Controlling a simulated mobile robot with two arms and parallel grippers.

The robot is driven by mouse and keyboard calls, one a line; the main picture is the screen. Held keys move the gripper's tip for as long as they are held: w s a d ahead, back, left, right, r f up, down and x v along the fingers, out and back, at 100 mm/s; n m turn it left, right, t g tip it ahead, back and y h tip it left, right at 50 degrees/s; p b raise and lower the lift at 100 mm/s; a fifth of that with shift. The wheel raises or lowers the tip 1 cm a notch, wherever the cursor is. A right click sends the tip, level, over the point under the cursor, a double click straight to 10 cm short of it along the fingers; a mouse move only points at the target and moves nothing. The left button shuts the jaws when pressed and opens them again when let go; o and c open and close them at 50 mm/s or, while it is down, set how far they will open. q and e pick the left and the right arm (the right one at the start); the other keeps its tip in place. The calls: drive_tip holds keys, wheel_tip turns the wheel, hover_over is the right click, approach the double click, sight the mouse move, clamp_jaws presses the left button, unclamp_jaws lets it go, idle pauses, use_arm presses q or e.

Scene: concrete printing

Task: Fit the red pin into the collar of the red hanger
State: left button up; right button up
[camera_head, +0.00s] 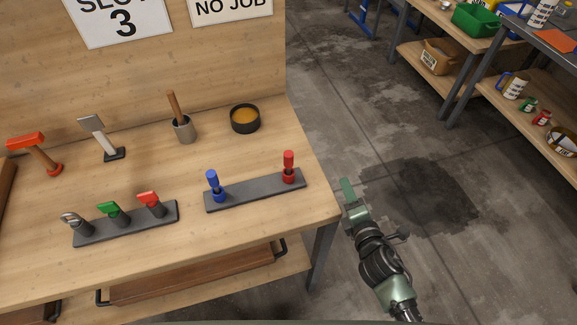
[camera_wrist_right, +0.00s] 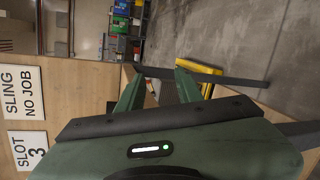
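A red pin (camera_head: 288,160) stands upright at the right end of a dark rack (camera_head: 250,191) on the workbench, with a red ring at its foot. Two red-headed pieces could be the red hanger; I cannot tell which. One red-headed piece (camera_head: 148,198) stands at the right end of the front-left rack (camera_head: 125,223). The other, a hammer-like piece (camera_head: 25,140), is at the far left with a red foot. My right gripper (camera_head: 349,191) is off the bench's right edge, away from the pin. In the right wrist view (camera_wrist_right: 158,92) its fingers are apart and empty. My left gripper is not in view.
A blue pin (camera_head: 212,182) shares the red pin's rack. A green-headed piece (camera_head: 112,210) and a grey hooked piece (camera_head: 72,219) share the front-left rack. A cup with a wooden handle (camera_head: 184,128) and a round black tin (camera_head: 245,119) stand behind.

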sight(290, 169)
drive_tip(key=a+r+n+y, duration=0.2)
drive_tip(key=n, duration=0.2)
drive_tip(key=a+r+n+y, duration=0.2)
drive_tip(key=a+r+n, duration=0.1)
drive_tip(key=n, duration=0.1)
drive_tip(key=a+r+n+t+y, duration=0.1)
drive_tip(key=a+r+n+y, duration=0.1)
drive_tip(key=n, duration=0.3)
drive_tip(key=shift+w+a+r, duration=0.3)
drive_tip(key=shift+a+r, duration=0.3)
drive_tip(key=a+n+y, duration=0.1)
drive_tip(key=n, duration=0.1)
drive_tip(key=s+a+n+g+y, duration=0.1)
drive_tip(key=a+n, duration=0.1)
drive_tip(key=a+n+y, duration=0.1)
drive_tip(key=n, duration=0.1)
drive_tip(key=shift+s+a+r+n+g+y, duration=0.15)
drive_tip(key=shift+s+n+g+y, duration=0.15)
drive_tip(key=shift+n+g, duration=0.1)
drive_tip(key=shift+w+a, duration=0.15)
drive_tip(key=shift+a, duration=0.15)
drive_tip(key=x, duration=0.2)
drive_tip(key=p+x, duration=0.1)
drive_tip(key=x, duration=0.3)
drive_tip(key=shift+a+f+p, duration=0.15)
drive_tip(key=shift+f+p, duration=0.15)
drive_tip(key=shift+w+a+f, duration=0.1)
drive_tip(key=shift+w+a, duration=0.2)
drive_tip(key=shift+w, duration=0.1)
clamp_jaws()
